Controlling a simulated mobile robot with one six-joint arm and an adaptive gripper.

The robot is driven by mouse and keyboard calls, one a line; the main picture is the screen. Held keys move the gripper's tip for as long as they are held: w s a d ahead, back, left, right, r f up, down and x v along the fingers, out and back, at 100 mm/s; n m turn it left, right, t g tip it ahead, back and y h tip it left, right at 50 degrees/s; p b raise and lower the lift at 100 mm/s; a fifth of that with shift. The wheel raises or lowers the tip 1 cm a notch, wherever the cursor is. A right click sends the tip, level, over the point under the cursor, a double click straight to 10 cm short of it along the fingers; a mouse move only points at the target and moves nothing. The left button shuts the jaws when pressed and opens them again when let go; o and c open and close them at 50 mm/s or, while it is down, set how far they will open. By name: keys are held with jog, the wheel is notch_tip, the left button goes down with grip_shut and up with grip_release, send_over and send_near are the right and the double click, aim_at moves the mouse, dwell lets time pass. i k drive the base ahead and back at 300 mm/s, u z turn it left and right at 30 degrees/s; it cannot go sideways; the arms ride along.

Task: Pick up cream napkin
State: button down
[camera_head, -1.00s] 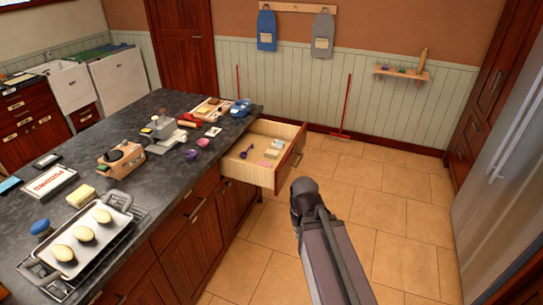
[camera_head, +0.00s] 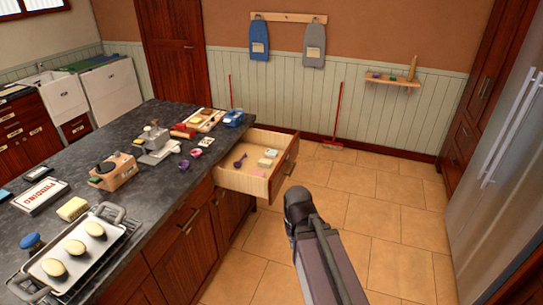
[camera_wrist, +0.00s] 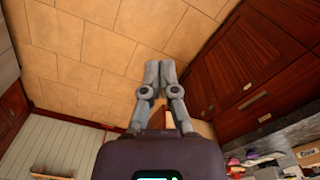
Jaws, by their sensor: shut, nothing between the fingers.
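An open wooden drawer (camera_head: 243,182) sticks out from the counter's right side. I cannot tell for certain which pale item is the cream napkin. In the head view my arm is in front of the drawer, to its lower right, and my fingers do not show. In the wrist view my gripper (camera_wrist: 158,75) has its grey fingers together, empty, above the tiled floor.
A fridge (camera_head: 495,160) stands at right. The tiled floor (camera_head: 385,215) between them is clear.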

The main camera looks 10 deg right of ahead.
aim_at(264, 163)
jog(key=z, duration=0.4)
jog(key=i, duration=1.8)
jog(key=u, duration=0.6)
